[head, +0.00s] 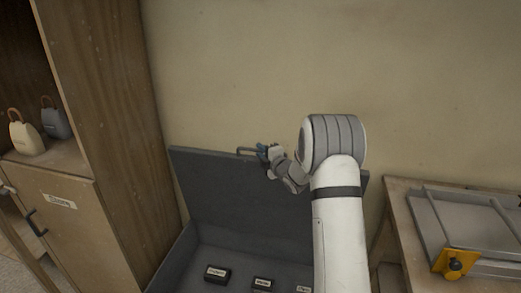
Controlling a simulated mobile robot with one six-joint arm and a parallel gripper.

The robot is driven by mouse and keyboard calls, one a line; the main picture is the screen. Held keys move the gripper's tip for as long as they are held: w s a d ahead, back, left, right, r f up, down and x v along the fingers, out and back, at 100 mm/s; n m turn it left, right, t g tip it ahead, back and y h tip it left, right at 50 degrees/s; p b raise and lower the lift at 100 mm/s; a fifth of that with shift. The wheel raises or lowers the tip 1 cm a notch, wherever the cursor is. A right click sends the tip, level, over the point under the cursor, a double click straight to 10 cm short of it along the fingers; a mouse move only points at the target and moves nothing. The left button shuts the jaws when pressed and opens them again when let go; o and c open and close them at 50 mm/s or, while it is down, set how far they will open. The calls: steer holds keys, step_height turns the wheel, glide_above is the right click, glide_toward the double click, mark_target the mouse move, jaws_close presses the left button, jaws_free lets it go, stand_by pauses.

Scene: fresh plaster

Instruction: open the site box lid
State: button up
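The grey site box (178,262) stands low against the wall. Its lid (220,190) is raised steeply and leans back near the wall, so the inside of the box shows. A small bar handle (244,150) sits at the lid's top edge. My gripper (263,152) is at the right end of this handle, touching or very close to it. The fingers are small and partly hidden, so I cannot tell whether they are closed on the handle. My arm hides the right part of the lid and box.
Several small dark labelled cases (217,273) lie in the box. A bench (405,205) with a grey metal tool (460,225) and yellow clamp (455,263) stands right.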

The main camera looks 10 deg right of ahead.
steer(key=shift+w+a, duration=0.15)
steer(key=shift+w, duration=0.35)
steer(key=shift+c, duration=0.3)
jaws_close()
